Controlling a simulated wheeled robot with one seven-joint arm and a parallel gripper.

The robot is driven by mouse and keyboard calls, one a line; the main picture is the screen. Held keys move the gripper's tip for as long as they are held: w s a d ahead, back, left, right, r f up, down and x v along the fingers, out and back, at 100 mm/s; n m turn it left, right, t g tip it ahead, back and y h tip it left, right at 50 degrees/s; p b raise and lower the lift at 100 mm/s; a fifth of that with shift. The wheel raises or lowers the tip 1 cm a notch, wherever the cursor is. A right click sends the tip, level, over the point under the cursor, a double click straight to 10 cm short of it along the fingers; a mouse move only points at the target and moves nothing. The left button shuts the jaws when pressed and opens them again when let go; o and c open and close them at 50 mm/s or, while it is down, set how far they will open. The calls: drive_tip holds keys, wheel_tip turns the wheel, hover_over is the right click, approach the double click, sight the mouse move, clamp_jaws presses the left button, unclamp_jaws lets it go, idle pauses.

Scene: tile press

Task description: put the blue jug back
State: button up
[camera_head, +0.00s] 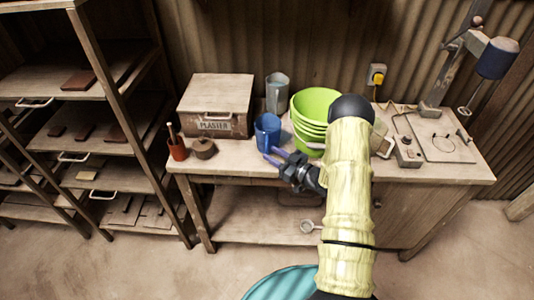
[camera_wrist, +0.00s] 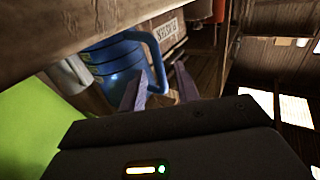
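The blue jug (camera_head: 267,132) stands upright on the workbench, between the plaster box and the green bowls. In the wrist view the jug (camera_wrist: 112,62) lies just beyond my fingers, with its curved handle (camera_wrist: 157,62) on the gripper's side. My gripper (camera_head: 270,156) is at the bench's front edge, just in front of the jug. Its two purple fingers are apart in the wrist view (camera_wrist: 160,88). The handle's lower end shows close to the left finger; whether they touch I cannot tell. The gripper holds nothing.
A stack of green bowls (camera_head: 312,112) stands close right of the jug, and a grey pitcher (camera_head: 277,92) behind it. The plaster box (camera_head: 216,104), a red cup (camera_head: 178,150) and a small brown pot (camera_head: 204,149) are left. A shelf rack (camera_head: 110,100) stands farther left.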

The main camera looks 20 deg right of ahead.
drive_tip(key=b+v, duration=0.2)
drive_tip(key=v, duration=0.7)
drive_tip(key=shift+w+r, duration=0.15)
drive_tip(key=w+r+h, duration=0.1)
drive_tip(key=h, duration=0.1)
drive_tip(key=w+a+r+g+h, duration=0.1)
drive_tip(key=h, duration=0.1)
drive_tip(key=w+r+m+g+h, duration=0.1)
drive_tip(key=w, duration=0.1)
drive_tip(key=shift+a+h, duration=0.15)
drive_tip(key=shift+h, duration=0.25)
drive_tip(key=s+a+r+m+g+h, duration=0.1)
drive_tip(key=s+a+r+m+g, duration=0.1)
drive_tip(key=s, duration=0.5)
drive_tip(key=s+a+r+m+g+h, duration=0.2)
drive_tip(key=s+a+r+g, duration=0.2)
drive_tip(key=s, duration=0.4)
drive_tip(key=s+a+r+m+g+h, duration=0.2)
drive_tip(key=s+a+r+g, duration=0.1)
drive_tip(key=s, duration=0.4)
drive_tip(key=shift+s+m+g, duration=0.3)
drive_tip(key=shift+m+g, duration=0.1)
